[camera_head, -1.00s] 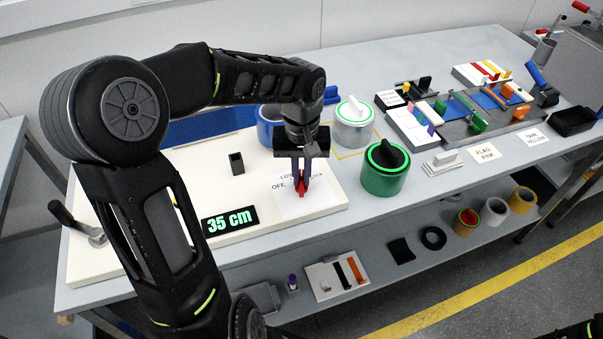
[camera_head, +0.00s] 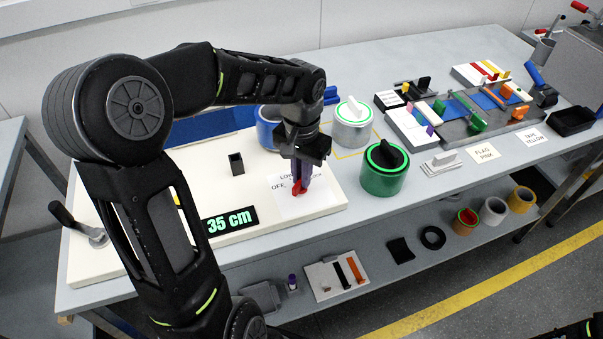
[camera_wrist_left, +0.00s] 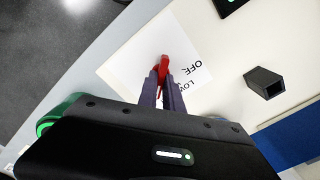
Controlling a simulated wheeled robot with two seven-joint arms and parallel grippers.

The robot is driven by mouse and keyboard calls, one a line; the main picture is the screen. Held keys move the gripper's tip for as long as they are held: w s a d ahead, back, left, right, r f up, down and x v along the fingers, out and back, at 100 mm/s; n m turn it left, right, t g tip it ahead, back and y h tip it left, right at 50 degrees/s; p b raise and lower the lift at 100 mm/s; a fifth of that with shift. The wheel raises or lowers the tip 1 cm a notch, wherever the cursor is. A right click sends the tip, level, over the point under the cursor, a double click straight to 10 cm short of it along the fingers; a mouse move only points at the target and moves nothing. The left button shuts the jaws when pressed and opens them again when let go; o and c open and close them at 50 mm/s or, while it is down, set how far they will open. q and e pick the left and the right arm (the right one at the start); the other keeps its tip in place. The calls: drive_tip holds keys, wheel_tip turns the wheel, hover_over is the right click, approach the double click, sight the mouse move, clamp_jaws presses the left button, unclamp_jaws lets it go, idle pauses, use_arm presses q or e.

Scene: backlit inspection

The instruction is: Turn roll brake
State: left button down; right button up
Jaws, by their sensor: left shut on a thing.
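The roll brake's red lever (camera_head: 298,190) stands on a white label (camera_head: 318,186) with "OFF" and "LOW" partly readable, on the white board at the left of the bench. In the left wrist view the red lever (camera_wrist_left: 164,66) shows between and past the purple fingers. My left gripper (camera_head: 301,182) points down and is shut on the lever; it also shows in the left wrist view (camera_wrist_left: 163,84). The fingers and wrist hide part of the lever and label. My right gripper is not in view.
A black "35 cm" display (camera_head: 229,220) and a small dark block (camera_head: 237,163) are on the board (camera_head: 150,262). A crank (camera_head: 77,225) is at its left end. A green roll (camera_head: 384,172) and a grey roll (camera_head: 352,127) stand right of my gripper.

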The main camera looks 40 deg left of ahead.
use_arm(q)
drive_tip(key=shift+m, duration=0.9)
drive_tip(key=c, duration=1.5)
unclamp_jaws()
wheel_tip(320, 180, up, 8)
drive_tip(key=shift+f, duration=0.1)
